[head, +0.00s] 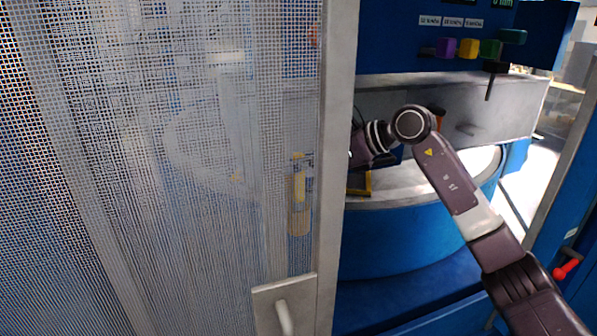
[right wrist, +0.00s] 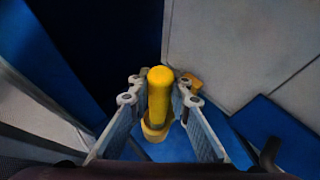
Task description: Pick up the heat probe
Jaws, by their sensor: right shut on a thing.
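The heat probe, as far as I can tell, is the yellow round-ended rod (right wrist: 159,105) in the right wrist view. It stands between the two fingers of my right gripper (right wrist: 160,92), which is shut on it. In the head view my right gripper (head: 358,150) reaches behind the metal door post, and its fingers are hidden there. A yellow upright thing (head: 298,188) shows dimly through the mesh just left of the post; I cannot tell if it is the same probe. My left gripper is not in view.
A mesh door (head: 215,130) with a grey frame and handle (head: 283,315) fills the left side. A blue drum with a pale top (head: 420,235) stands below my right arm. A blue panel with coloured knobs (head: 468,48) is above. A red-handled lever (head: 567,268) is at right.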

